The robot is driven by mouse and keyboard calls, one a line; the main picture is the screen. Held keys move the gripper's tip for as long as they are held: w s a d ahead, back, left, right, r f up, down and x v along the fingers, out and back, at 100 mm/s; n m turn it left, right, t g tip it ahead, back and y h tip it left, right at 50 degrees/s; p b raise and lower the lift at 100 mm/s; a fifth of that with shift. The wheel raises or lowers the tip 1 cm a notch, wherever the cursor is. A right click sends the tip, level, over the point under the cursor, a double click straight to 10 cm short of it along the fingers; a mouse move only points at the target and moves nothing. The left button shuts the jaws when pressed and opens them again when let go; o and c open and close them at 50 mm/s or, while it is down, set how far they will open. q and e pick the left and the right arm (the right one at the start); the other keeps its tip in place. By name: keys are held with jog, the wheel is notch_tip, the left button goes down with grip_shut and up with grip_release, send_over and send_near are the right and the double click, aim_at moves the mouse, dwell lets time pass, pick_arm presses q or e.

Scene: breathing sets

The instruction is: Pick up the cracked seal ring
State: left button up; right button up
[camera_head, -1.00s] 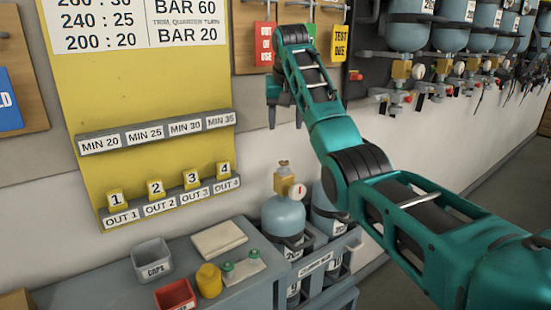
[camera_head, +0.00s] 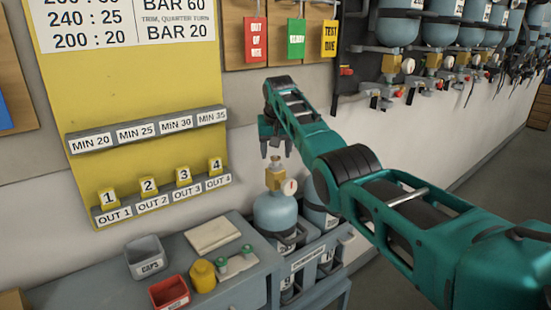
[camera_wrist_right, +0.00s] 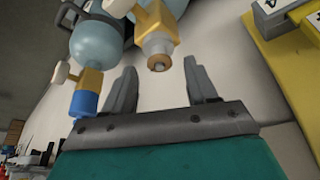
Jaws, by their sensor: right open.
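A blue cylinder (camera_head: 278,213) with a brass valve (camera_head: 276,182) and a small gauge stands in a grey rack. In the right wrist view, the valve (camera_wrist_right: 155,25) ends in a pale round outlet with a brownish ring-like face (camera_wrist_right: 158,63). This may be the seal ring; I cannot make out a crack. My right gripper (camera_head: 276,152) points down just above the valve. It is open and empty, and in the wrist view its fingers stand either side of the outlet, apart from it. My left gripper is not in view.
A second cylinder (camera_head: 319,212) stands close beside the first; in the wrist view a neighbouring valve has a blue cap (camera_wrist_right: 84,104). The grey bench holds a caps bin (camera_head: 145,258), a red bin (camera_head: 169,293) and a yellow pot (camera_head: 203,276). The yellow board (camera_head: 150,90) is behind.

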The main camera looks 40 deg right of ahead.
jog(key=shift+w+f, duration=0.1)
jog(key=shift+f, duration=0.05)
jog(key=shift+c, duration=0.2)
grip_shut()
dwell(0.3)
